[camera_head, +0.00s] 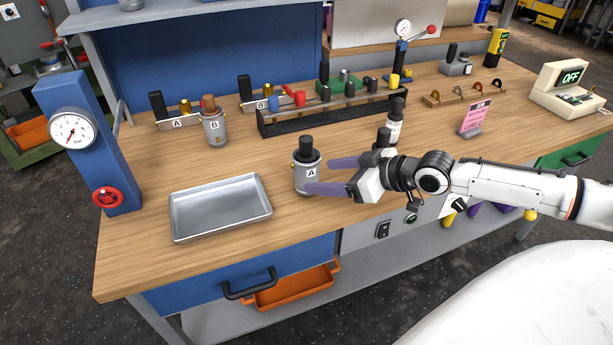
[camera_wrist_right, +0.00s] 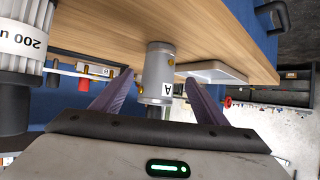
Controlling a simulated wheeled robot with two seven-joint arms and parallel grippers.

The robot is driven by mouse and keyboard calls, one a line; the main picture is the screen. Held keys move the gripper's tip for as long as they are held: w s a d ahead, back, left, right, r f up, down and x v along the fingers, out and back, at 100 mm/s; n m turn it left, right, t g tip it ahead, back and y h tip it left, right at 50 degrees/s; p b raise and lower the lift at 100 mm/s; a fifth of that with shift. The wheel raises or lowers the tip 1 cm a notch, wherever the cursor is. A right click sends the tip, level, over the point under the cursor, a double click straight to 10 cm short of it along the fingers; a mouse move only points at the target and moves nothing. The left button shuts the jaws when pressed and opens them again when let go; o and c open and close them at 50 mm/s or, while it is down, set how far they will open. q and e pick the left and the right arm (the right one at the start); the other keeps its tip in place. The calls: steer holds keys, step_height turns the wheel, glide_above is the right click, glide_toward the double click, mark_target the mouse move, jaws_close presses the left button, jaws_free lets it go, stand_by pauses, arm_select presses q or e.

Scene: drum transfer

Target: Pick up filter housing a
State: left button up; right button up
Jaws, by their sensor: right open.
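Filter housing A (camera_head: 307,171) is a grey metal cylinder with a black top and an "A" label. It stands upright on the wooden bench, right of the metal tray. My right gripper (camera_head: 326,176) comes from the right with its purple fingers open and level with the housing. In the right wrist view the housing (camera_wrist_right: 158,75) shows between and ahead of the open fingers (camera_wrist_right: 156,95); I cannot tell whether they touch it. My left gripper is not in view.
An empty metal tray (camera_head: 221,208) lies left of the housing. Housing B (camera_head: 214,127) stands behind it. A dark bottle with a white label (camera_head: 394,128) stands close behind my right gripper. A tool rack (camera_head: 330,112) spans the bench's middle. A gauge post (camera_head: 88,145) stands left.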

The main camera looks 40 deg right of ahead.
mark_target(318, 175)
steer(key=shift+b+x, duration=0.45)
steer(key=shift+x, duration=2.1)
steer(key=shift+d+f, duration=0.1)
steer(key=c, duration=1.2)
steer(key=shift+c, duration=1.3)
